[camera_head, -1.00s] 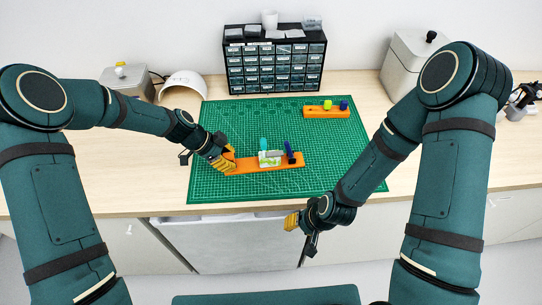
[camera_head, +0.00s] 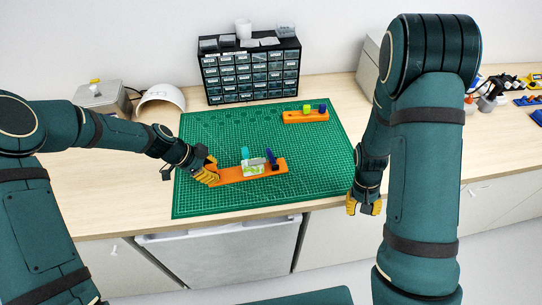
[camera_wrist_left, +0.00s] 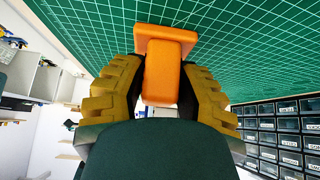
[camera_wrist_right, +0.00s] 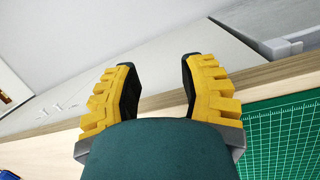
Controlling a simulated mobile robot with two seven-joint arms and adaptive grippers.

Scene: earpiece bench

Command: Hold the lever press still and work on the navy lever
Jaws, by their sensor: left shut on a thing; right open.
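The lever press has a long orange base (camera_head: 232,176) lying on the green mat. A white and green block (camera_head: 252,170), a teal piece (camera_head: 245,155) and the navy lever (camera_head: 270,156) stand on it, the lever toward the right end. My left gripper (camera_head: 211,178) is shut on the base's left end. In the left wrist view the orange end (camera_wrist_left: 162,75) sits between its yellow fingers (camera_wrist_left: 162,88). My right gripper (camera_head: 363,209) is open and empty at the bench's front edge, right of the mat. The right wrist view shows its fingers (camera_wrist_right: 156,85) apart with nothing between them.
A second orange base (camera_head: 300,117) with a yellow-green and a blue piece sits at the mat's back right. A drawer cabinet (camera_head: 250,72) stands behind the mat (camera_head: 330,165). The mat between the press and my right gripper is clear.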

